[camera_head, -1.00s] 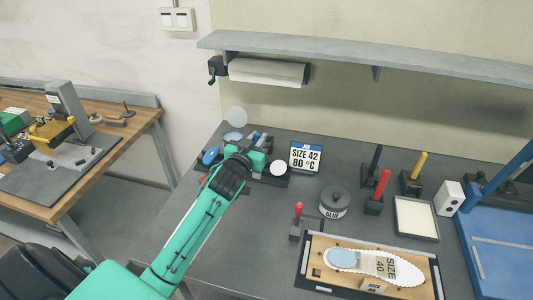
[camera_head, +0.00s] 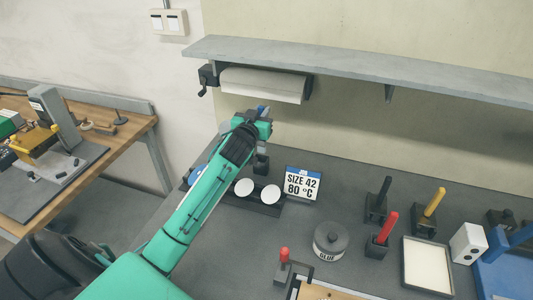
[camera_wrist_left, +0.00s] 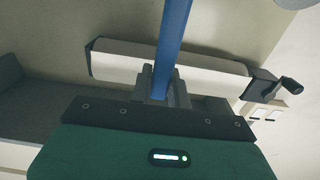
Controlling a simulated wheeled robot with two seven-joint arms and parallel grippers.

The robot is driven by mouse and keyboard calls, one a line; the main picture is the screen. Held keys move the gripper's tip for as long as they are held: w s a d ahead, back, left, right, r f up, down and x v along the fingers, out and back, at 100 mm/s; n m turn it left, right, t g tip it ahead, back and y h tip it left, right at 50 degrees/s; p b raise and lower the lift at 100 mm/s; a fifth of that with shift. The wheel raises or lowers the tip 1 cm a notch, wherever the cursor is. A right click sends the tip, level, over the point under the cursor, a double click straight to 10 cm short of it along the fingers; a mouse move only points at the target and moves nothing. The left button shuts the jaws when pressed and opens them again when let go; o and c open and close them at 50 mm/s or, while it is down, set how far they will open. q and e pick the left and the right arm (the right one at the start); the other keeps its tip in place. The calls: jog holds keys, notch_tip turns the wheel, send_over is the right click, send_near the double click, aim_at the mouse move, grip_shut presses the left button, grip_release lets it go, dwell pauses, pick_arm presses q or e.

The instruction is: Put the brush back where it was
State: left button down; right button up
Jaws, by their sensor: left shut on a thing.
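My left gripper (camera_head: 258,128) is raised above the back of the grey bench, in front of the wall and close below the paper roll in the head view. In the left wrist view, its fingers are shut on a long blue handle (camera_wrist_left: 172,50), taken to be the brush's. Only a small blue part (camera_head: 262,110) of it shows in the head view. The bristle end cannot be made out. Black (camera_head: 384,190), red (camera_head: 387,220) and yellow (camera_head: 434,203) handles stand upright in dark holders at the right. My right gripper is not in view.
A row of white discs (camera_head: 244,187) sits below the gripper, beside a "SIZE 42 80 °C" sign (camera_head: 303,184). A glue pot (camera_head: 330,240) and pale tray (camera_head: 427,265) stand to the right. A shelf (camera_head: 340,62) and paper roll (camera_head: 262,84) overhang behind.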

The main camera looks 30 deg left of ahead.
pick_arm(q)
jog(key=f, duration=0.7)
jog(key=shift+s+f+p, duration=0.15)
jog(key=shift+s+p, duration=0.1)
jog(key=shift+p, duration=0.15)
jog(key=shift+s+f, duration=0.1)
jog(key=shift+f, duration=0.4)
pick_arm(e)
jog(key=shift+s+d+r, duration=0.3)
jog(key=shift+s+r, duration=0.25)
pick_arm(q)
jog(key=shift+f, duration=0.1)
jog(key=c, duration=1.3)
grip_release()
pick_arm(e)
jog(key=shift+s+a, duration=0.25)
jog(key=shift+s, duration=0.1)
